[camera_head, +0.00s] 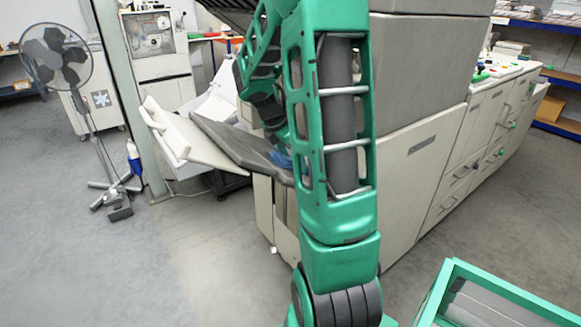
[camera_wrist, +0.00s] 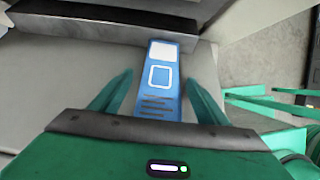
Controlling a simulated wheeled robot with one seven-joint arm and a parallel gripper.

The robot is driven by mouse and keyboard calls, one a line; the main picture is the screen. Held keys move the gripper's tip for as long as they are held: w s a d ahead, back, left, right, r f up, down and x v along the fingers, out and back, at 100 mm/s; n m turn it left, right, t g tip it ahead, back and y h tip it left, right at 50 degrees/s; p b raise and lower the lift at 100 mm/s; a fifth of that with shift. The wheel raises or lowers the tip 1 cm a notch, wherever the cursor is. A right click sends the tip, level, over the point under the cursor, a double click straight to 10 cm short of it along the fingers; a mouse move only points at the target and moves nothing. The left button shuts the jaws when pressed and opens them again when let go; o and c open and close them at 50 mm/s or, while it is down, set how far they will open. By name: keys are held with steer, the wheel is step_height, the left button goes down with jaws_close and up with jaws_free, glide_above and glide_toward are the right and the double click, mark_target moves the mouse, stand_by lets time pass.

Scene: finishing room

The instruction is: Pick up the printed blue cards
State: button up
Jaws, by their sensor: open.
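The blue cards (camera_wrist: 162,95) show in the wrist view as a long strip with white boxes and dark lines printed on it. They lie on a pale surface, below a dark ledge. My gripper (camera_wrist: 159,80) is open, with one green finger on each side of the cards and a gap on both sides. The near end of the cards is hidden by my gripper's body. In the head view a bit of blue (camera_head: 282,159) shows at the dark grey output tray (camera_head: 236,141) of the machine. My arm hides most of it and my gripper there.
A large printing machine (camera_head: 417,70) stands behind and right of my arm. A green-framed cart (camera_head: 448,290) stands at the lower right; green bars (camera_wrist: 262,101) also show in the wrist view. A fan (camera_head: 62,58) stands at the left.

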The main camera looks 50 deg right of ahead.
stand_by(0.3)
steer(key=c, duration=1.2)
steer(key=shift+c, duration=0.5)
steer(key=shift+r, duration=0.1)
